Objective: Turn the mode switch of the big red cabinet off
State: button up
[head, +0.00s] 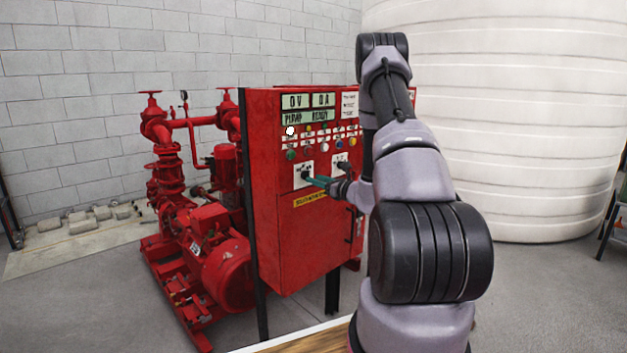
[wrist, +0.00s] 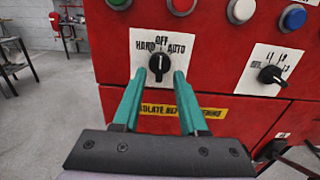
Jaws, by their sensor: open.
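The big red cabinet (head: 300,245) stands in the middle of the head view, and its front fills much of the wrist view (wrist: 240,105). Its mode switch is a black knob (wrist: 159,64) on a white plate marked HAND, OFF and AUTO. The knob's white line looks about upright, toward OFF. The switch plate also shows in the head view (head: 303,171). My gripper (wrist: 159,74) is open, with one teal fingertip at the lower left of the knob and one at its lower right. I cannot tell whether they touch it. My gripper also shows in the head view (head: 318,182).
A second black knob (wrist: 271,75) on a white plate sits to the right. Coloured buttons (wrist: 241,10) run above the switch. A yellow label (wrist: 212,113) lies below it. A red pump (head: 225,270) stands left of the cabinet, and a large white tank (head: 520,120) stands behind.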

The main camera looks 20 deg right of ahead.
jog(key=v, duration=0.8)
jog(key=shift+s, duration=0.3)
jog(key=shift+d, duration=0.15)
jog(key=s+a+r+n+g+y, duration=0.4)
jog(key=s+a+r+n+g, duration=0.3)
jog(key=a, duration=0.4)
jog(key=s+a+r+n+g+y, duration=0.3)
jog(key=s+a+r+n+g, duration=0.1)
jog(key=a+r+n, duration=0.6)
jog(key=s+a+r+n+g+h, duration=0.1)
jog(key=s+a+n+g+h, duration=0.15)
jog(key=s, duration=0.35)
jog(key=s+a+r+n+g+h, duration=0.1)
jog(key=s+r+n+h, duration=0.15)
jog(key=s, duration=0.25)
jog(key=s+d+r+n+t+h, duration=0.4)
jog(key=s+d+r+n+h, duration=0.1)
jog(key=s+h, duration=0.1)
jog(key=shift+s+d+n+t, duration=0.25)
jog(key=shift+s+n+t, duration=0.15)
jog(key=shift+s, duration=0.3)
